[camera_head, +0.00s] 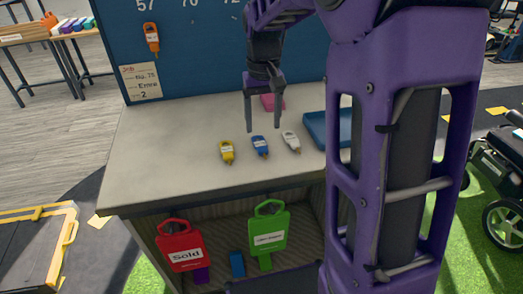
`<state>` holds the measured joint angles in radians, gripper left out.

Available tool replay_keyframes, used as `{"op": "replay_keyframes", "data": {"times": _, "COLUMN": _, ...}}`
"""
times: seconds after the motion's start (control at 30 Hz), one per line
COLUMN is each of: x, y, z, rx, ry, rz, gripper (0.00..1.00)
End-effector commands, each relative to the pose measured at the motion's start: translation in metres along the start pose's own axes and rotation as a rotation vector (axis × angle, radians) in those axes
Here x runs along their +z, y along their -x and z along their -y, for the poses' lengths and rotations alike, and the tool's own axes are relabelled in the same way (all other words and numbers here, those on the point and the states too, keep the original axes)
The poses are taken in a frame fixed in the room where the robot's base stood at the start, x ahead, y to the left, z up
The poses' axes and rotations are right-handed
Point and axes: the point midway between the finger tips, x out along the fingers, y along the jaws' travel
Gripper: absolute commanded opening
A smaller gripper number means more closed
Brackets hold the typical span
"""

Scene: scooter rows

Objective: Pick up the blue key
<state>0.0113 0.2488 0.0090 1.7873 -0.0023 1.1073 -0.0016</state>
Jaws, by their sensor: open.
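The blue key (260,146) lies on the grey counter top (160,150), between a yellow key (227,152) on its left and a white key (291,141) on its right. It has a small white label. My gripper (264,128) hangs from the purple arm with its two grey fingers pointing down. It is open and empty. In the picture its fingertips are just above the blue key; the exact height gap cannot be told.
A pink item (272,102) lies behind the gripper. A blue tray (318,128) sits at the right, partly hidden by my arm. An orange key (151,38) hangs on the blue board (200,50). Red (180,245) and green (267,232) tags stand on the shelf below.

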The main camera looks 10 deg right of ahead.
Motion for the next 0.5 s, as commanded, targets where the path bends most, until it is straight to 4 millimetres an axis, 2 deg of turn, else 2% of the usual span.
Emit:
{"op": "replay_keyframes", "data": {"times": 0.03, "x": 0.0, "y": -0.01, "z": 0.0, "rx": 0.0, "ry": 0.0, "rz": 0.002, "gripper": 0.7}}
{"op": "replay_keyframes", "data": {"times": 0.1, "x": 0.0, "y": -0.018, "z": 0.0, "rx": 0.0, "ry": 0.0, "rz": 0.001, "gripper": 0.7}}
{"op": "replay_keyframes", "data": {"times": 0.33, "x": 0.0, "y": -0.033, "z": 0.0, "rx": 0.0, "ry": 0.0, "rz": 0.0, "gripper": 0.7}}
{"op": "replay_keyframes", "data": {"times": 0.5, "x": 0.0, "y": -0.06, "z": 0.001, "rx": 0.0, "ry": 0.0, "rz": 0.001, "gripper": 0.7}}
